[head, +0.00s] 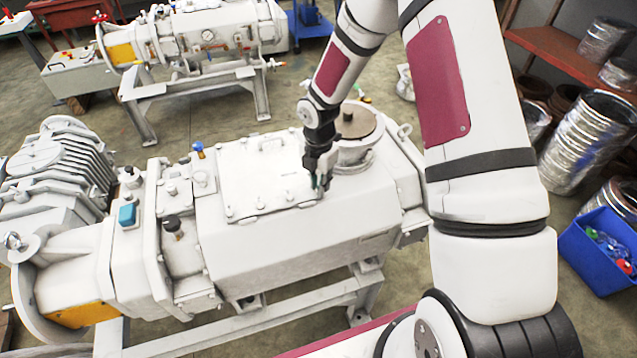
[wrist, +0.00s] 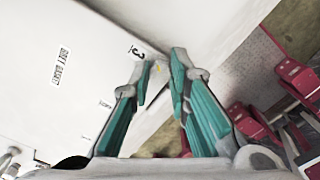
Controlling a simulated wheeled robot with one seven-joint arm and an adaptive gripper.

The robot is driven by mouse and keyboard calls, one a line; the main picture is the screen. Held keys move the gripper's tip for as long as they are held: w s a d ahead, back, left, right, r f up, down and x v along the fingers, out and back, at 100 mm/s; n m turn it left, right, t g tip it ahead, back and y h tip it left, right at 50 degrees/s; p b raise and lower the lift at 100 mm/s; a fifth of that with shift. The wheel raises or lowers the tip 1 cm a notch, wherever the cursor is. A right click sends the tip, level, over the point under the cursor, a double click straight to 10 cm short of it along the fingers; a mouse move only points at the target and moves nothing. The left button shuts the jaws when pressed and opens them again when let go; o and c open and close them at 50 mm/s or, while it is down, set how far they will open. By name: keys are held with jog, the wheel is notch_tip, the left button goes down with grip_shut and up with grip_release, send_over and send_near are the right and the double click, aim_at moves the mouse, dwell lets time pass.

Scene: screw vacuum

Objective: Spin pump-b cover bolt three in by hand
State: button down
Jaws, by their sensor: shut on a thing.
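The near pump is a large white machine (head: 300,235) on a white frame, with a flat bolted cover (head: 262,165) on top. My gripper (head: 318,182) is at the cover's right-hand near corner. A label "3" (wrist: 137,52) lies on the cover just left of the fingertips.
A round brown-topped port (head: 352,122) stands just behind my gripper. A blue-capped fitting (head: 198,150) rises left of the cover. A second pump (head: 200,35) stands behind. A blue crate (head: 597,262) and metal ducting (head: 590,140) are at right.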

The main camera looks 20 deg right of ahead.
jog(key=m, duration=0.6)
jog(key=shift+b, duration=0.3)
jog(key=m, duration=0.5)
jog(key=shift+m, duration=0.3)
jog(key=m, duration=0.6)
jog(key=shift+b, duration=0.4)
jog(key=m, duration=0.5)
jog(key=shift+a+m, duration=0.1)
jog(key=shift+m, duration=0.2)
jog(key=m, duration=0.6)
jog(key=shift+b, duration=0.35)
jog(key=m, duration=0.6)
jog(key=shift+a+m, duration=0.1)
jog(key=shift+m, duration=0.3)
jog(key=m, duration=0.5)
jog(key=shift+w+r+m, duration=0.1)
jog(key=shift+m, duration=2.1)
